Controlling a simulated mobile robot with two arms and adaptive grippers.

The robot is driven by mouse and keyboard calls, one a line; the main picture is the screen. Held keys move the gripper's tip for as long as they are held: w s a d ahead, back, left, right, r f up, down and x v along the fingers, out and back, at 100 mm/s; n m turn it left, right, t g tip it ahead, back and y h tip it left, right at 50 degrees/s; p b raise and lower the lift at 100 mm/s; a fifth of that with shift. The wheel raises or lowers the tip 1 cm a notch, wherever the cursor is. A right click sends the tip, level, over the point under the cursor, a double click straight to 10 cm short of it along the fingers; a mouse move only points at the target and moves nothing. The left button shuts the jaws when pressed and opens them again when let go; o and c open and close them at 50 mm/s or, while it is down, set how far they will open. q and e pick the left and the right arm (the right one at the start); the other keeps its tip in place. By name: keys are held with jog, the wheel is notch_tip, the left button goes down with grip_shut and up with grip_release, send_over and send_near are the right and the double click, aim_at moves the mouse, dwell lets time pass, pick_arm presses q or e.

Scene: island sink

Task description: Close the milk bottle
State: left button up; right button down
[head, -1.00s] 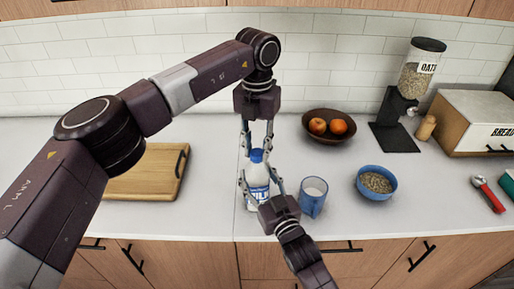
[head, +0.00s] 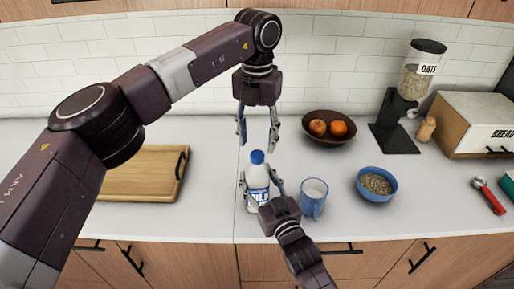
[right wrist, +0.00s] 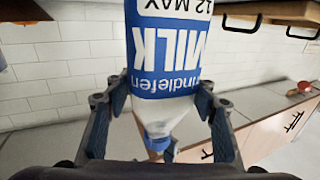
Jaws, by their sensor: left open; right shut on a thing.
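The white milk bottle (head: 257,179) with a blue label stands upright on the counter near its front edge. Its blue cap (head: 257,157) sits on the bottle's top. My right gripper (head: 261,184) is shut around the bottle's body from the front. In the right wrist view the bottle (right wrist: 166,55) appears upside down between the fingers, with the blue cap (right wrist: 157,146) low in the picture. My left gripper (head: 257,143) points down above the cap with its fingers spread apart, empty and clear of it. Whether the cap is fully seated cannot be told.
Farther right are a blue bowl of oats (head: 376,196), a fruit bowl (head: 326,139) and an oat dispenser (head: 395,128). A cutting board (head: 145,176) lies left. The counter between board and bottle is clear.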

pick_arm(q)
notch_tip(320, 180, up, 8)
dwell(0.4)
pick_arm(e)
jog(key=c, duration=0.8)
grip_release()
jog(key=v, duration=1.2)
jog(key=shift+f, duration=0.1)
